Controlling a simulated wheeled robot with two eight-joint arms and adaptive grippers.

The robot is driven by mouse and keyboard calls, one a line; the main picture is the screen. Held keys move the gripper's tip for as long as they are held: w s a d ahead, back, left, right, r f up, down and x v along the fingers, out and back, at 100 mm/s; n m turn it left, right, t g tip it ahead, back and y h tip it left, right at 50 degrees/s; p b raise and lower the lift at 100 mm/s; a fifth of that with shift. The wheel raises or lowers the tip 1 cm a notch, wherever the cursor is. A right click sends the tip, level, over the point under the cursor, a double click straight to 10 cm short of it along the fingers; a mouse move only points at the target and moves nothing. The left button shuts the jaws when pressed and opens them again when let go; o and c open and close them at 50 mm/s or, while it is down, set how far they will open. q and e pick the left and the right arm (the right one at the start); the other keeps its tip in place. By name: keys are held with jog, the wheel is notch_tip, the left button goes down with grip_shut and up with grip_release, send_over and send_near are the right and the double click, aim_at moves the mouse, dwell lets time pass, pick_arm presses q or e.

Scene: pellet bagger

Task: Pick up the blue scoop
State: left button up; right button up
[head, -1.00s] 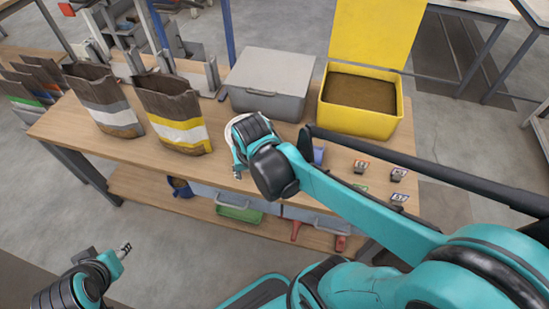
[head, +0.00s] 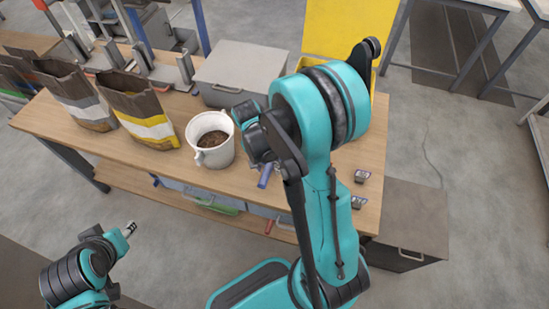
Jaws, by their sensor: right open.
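The blue scoop shows only as a short blue handle (head: 265,177) on the wooden table, right of the white bucket. The rest of it is hidden behind my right arm. My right gripper (head: 257,150) is over the table just above the blue handle, open, with its fingers mostly covered by its own wrist and arm. I cannot tell whether it touches the scoop. My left gripper (head: 130,229) is low at the left, away from the table, and its fingers are too small to read.
A white bucket (head: 221,152) of brown pellets stands close left of my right gripper. Two brown bags (head: 138,108) stand further left. A grey lidded box (head: 240,72) and a yellow bin (head: 345,28) are behind. Small labelled blocks (head: 361,176) sit on the table's right side.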

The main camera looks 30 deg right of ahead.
notch_tip(320, 180, down, 2)
jog(key=shift+s+d+f, duration=0.1)
jog(key=shift+f, duration=0.1)
grip_shut()
jog(key=shift+r, duration=0.15)
